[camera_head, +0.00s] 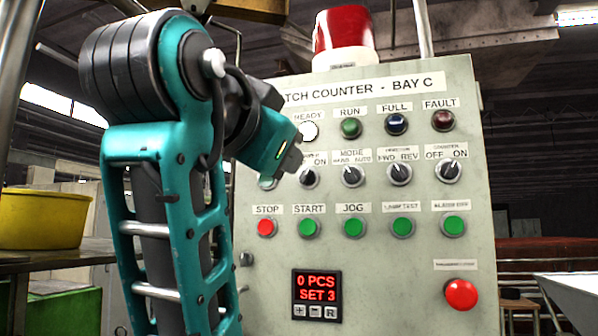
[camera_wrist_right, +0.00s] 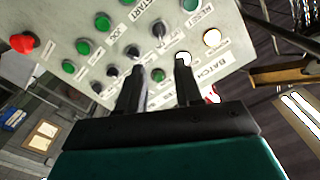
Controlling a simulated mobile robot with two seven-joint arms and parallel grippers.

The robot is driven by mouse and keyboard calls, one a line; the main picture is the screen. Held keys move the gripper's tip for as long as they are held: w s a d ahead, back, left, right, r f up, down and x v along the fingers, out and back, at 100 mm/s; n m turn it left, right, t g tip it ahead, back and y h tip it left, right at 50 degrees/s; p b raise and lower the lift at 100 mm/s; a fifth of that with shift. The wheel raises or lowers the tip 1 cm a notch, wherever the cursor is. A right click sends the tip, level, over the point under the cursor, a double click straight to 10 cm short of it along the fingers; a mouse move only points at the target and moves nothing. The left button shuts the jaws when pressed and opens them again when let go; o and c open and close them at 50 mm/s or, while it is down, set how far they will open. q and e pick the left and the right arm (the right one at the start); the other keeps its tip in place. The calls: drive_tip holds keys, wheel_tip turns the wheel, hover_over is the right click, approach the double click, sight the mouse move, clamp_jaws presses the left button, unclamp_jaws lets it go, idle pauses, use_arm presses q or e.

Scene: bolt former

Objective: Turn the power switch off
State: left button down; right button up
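The power switch (camera_head: 308,177) is a black rotary knob on the grey control panel (camera_head: 390,285). It is just below and right of my right gripper (camera_head: 292,156). Its label is partly hidden by the gripper, with "ON" visible at the right; I cannot tell surely which way the knob points. In the right wrist view the power switch (camera_wrist_right: 158,30) shows beyond the fingertips. My right gripper (camera_wrist_right: 160,62) has its two fingers apart with nothing between them. It looks clear of the knob, though the exact distance is unclear. My left gripper is not in view.
Beside the power switch are the mode switch (camera_head: 352,173), other knobs and a partly hidden button (camera_head: 268,181). Lamps are above, push buttons below, with a red mushroom button (camera_head: 461,293) at lower right. A yellow tub (camera_head: 40,218) stands at the left.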

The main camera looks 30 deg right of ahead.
sight(307, 173)
drive_tip(key=p+x, duration=0.2)
drive_tip(key=x, duration=1.1)
drive_tip(key=shift+f, duration=0.1)
drive_tip(key=shift+c, duration=0.3)
clamp_jaws()
